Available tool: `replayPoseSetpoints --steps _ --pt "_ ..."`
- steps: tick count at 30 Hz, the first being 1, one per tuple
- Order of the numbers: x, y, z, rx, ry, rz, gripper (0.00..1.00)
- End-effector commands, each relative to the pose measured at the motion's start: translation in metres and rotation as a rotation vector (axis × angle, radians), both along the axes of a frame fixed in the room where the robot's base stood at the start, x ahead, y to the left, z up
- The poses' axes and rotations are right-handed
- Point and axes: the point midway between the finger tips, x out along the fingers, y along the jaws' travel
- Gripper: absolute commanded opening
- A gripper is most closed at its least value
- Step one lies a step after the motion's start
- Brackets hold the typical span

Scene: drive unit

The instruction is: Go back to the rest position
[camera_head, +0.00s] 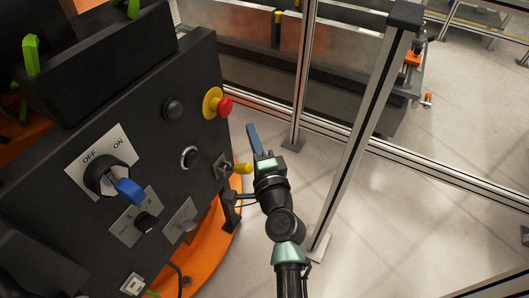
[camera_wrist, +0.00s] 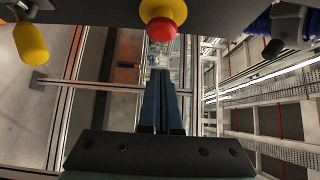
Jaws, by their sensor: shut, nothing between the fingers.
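My gripper (camera_head: 251,127) is at the right of the black control panel (camera_head: 150,130), beside and below the red emergency stop (camera_head: 225,107) with its yellow collar. Its blue fingers are together and hold nothing; they also show pressed side by side in the wrist view (camera_wrist: 160,75). There, the red stop button (camera_wrist: 161,29) appears just beyond the fingertips. I cannot tell the exact gap between them, but nothing shows between the fingers. My arm comes up from the bottom of the head view.
The panel carries a blue OFF/ON switch (camera_head: 128,190), a black button (camera_head: 173,108), a ringed button (camera_head: 189,157) and a yellow-tipped lever (camera_head: 242,169). An aluminium post (camera_head: 362,130) stands right of my arm. Open floor (camera_head: 430,225) lies beyond it.

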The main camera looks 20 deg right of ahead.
Motion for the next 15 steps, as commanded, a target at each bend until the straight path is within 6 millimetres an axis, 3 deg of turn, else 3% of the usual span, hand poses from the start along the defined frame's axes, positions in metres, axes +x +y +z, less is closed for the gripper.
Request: replayPoseSetpoints --steps 6,15 --pt "-0.038 0.003 -0.001 0.001 0.001 -0.003 0.00" --pt "-0.057 0.005 0.000 0.000 -0.001 -0.004 0.00"
